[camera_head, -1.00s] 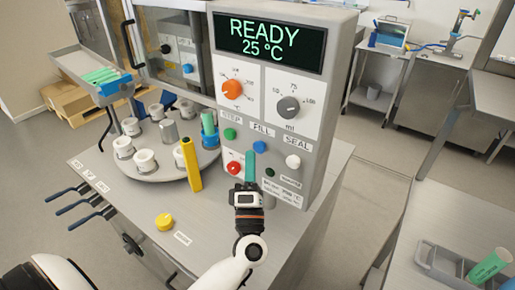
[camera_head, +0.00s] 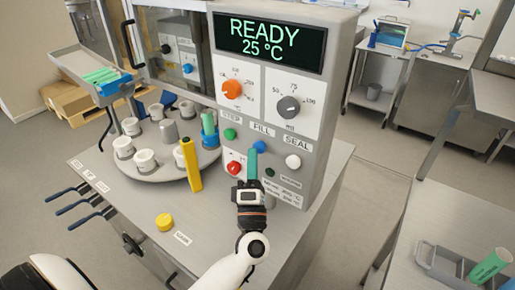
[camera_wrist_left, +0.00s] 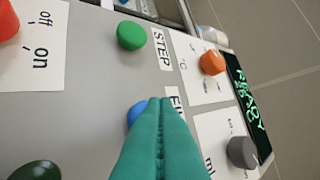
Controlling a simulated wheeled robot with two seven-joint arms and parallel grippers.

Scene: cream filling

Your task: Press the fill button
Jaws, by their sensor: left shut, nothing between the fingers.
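The blue button (camera_head: 260,147) sits under the FILL label (camera_head: 262,130) on the grey front panel (camera_head: 313,160) of the machine. My left gripper (camera_head: 252,152) has teal fingers, shut with nothing between them. Its fingertips are just below and left of the blue button in the head view. In the left wrist view the fingers (camera_wrist_left: 160,105) cover part of the blue button (camera_wrist_left: 136,111) and the FILL label. I cannot tell whether they touch the button. The display (camera_head: 268,42) reads READY 25 °C. My right gripper is not in view.
A green button (camera_head: 230,134), a white button (camera_head: 293,161) and a red knob (camera_head: 234,168) surround the blue button. A turntable (camera_head: 150,174) with white jars and a yellow post (camera_head: 192,165) stand to the left. A yellow cap (camera_head: 164,222) lies on the table.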

